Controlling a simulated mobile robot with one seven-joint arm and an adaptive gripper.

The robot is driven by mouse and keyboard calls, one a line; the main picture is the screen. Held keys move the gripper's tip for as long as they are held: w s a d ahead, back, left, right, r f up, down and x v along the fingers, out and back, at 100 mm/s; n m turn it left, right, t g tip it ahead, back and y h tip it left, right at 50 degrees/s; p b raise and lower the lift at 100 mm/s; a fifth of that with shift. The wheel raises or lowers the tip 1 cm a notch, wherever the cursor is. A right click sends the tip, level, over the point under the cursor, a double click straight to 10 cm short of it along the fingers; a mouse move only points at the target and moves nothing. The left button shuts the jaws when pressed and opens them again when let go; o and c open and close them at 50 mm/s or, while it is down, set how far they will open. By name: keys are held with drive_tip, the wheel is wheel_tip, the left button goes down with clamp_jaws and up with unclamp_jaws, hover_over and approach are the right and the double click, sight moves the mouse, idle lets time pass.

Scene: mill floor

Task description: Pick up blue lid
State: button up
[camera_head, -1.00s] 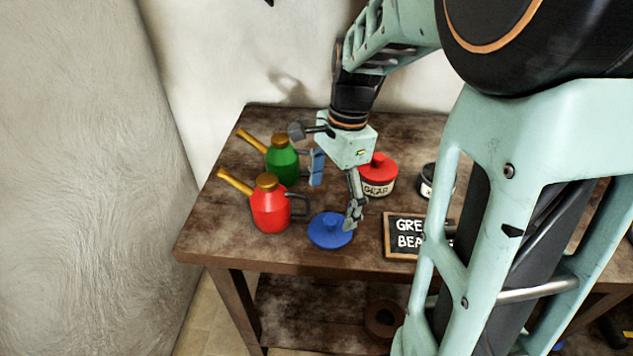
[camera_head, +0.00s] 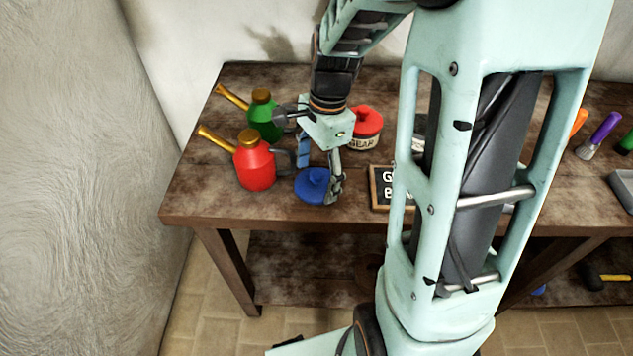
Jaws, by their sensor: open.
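The blue lid (camera_head: 313,187) lies flat on the brown table, close to its front edge, with a small knob on top. My gripper (camera_head: 319,172) hangs over the lid with its fingers spread. One finger is at the lid's right side and the other is behind it, at its upper left. I cannot tell whether either finger touches the lid. Nothing is held.
A red oil can (camera_head: 255,168) and a green oil can (camera_head: 264,118) stand to the left. A red-lidded jar (camera_head: 366,130) stands behind. A chalkboard sign (camera_head: 379,187) is to the right, partly hidden by my arm. Brushes (camera_head: 604,130) lie far right on the table (camera_head: 215,200).

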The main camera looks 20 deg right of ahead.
drive_tip(key=shift+s+f, duration=0.1)
drive_tip(key=shift+s, duration=0.05)
clamp_jaws()
drive_tip(key=shift+s+f, duration=0.1)
idle(0.5)
drive_tip(key=shift+d, duration=0.1)
